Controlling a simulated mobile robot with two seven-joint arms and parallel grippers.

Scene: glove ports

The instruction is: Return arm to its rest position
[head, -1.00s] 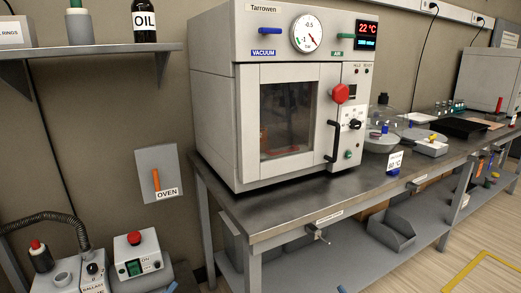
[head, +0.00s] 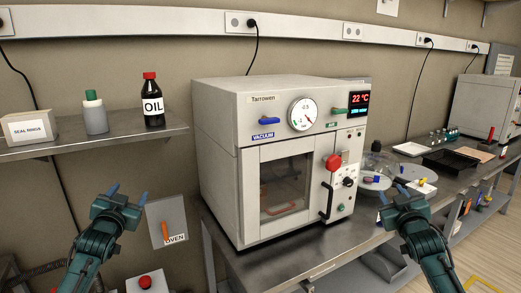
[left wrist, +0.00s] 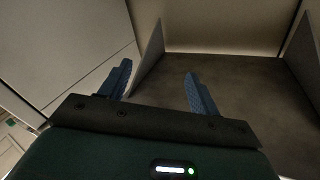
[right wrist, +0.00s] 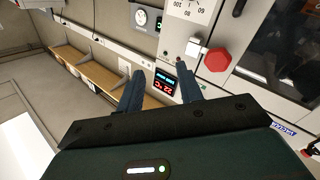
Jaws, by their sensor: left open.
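My left gripper (head: 128,191) is raised at the lower left of the head view, in front of the wall and the oven switch plate. Its blue fingers are apart and empty, as the left wrist view (left wrist: 158,85) also shows. My right gripper (head: 403,188) is raised at the lower right, in front of the bench in the picture. Its fingers are apart with nothing between them in the right wrist view (right wrist: 160,85). Whether either gripper touches anything is not visible; both look clear of objects.
The vacuum oven (head: 222,165) stands on the steel bench between the grippers, its door (head: 283,185) shut. A wall shelf (head: 90,142) holds an oil bottle (head: 152,108), a green-capped bottle (head: 94,115) and a box (head: 28,127). A black tray (head: 450,160) lies on the bench at right.

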